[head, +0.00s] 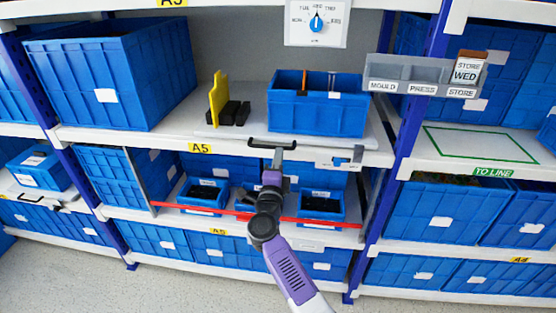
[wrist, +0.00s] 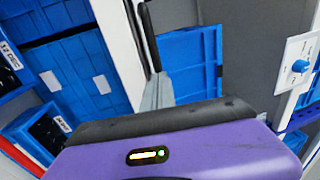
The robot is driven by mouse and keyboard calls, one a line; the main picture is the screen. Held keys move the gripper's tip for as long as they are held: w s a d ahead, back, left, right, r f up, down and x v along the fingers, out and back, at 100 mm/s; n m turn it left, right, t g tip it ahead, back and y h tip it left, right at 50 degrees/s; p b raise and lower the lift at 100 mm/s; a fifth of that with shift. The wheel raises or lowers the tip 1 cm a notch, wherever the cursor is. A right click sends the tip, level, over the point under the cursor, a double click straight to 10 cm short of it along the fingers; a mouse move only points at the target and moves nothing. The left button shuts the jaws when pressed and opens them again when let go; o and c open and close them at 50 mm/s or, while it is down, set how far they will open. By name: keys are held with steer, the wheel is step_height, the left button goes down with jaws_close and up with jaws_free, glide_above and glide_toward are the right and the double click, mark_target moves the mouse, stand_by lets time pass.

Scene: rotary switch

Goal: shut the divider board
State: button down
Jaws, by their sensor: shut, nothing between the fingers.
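A thin grey upright panel (head: 143,180) on the middle shelf, at the right of a large blue crate, looks like the divider board. Its near edge comes to the shelf front; its hinge side cannot be made out. My gripper (head: 277,160) is well to its right and apart from it, just below the black handle (head: 272,145) on the front of the upper shelf's board. In the wrist view my gripper (wrist: 157,92) is shut and empty, close to that black handle (wrist: 150,36). I cannot tell whether they touch.
The upper board (head: 185,135) carries a yellow bracket (head: 217,97), black blocks and a blue bin (head: 318,115). A red bar (head: 335,222) crosses before small bins below. A rotary switch (head: 316,23) is above.

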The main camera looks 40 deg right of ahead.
steer(key=shift+w+d+r, duration=0.1)
steer(key=shift+d+r, duration=0.1)
steer(key=shift+d, duration=0.1)
steer(key=v, duration=0.8)
steer(key=shift+a+f, duration=0.2)
steer(key=s+a+r+n+t+y, duration=0.55)
steer(key=a+n+t, duration=0.3)
steer(key=n, duration=0.35)
steer(key=s+a+f+n+g+y, duration=0.2)
steer(key=s+a+n+y, duration=0.1)
steer(key=s, duration=0.8)
steer(key=s+a+f+n+g+y, duration=0.2)
steer(key=s+a+n, duration=0.4)
steer(key=s, duration=0.6)
steer(key=s+a+f+n+g+y, duration=0.2)
steer(key=s+n, duration=0.5)
steer(key=s, duration=0.5)
steer(key=a+f+y, duration=0.1)
steer(key=a+y, duration=0.1)
steer(key=y, duration=0.1)
steer(key=shift+s+a+f, duration=0.2)
steer(key=shift+a+f, duration=0.05)
steer(key=shift+a, duration=0.05)
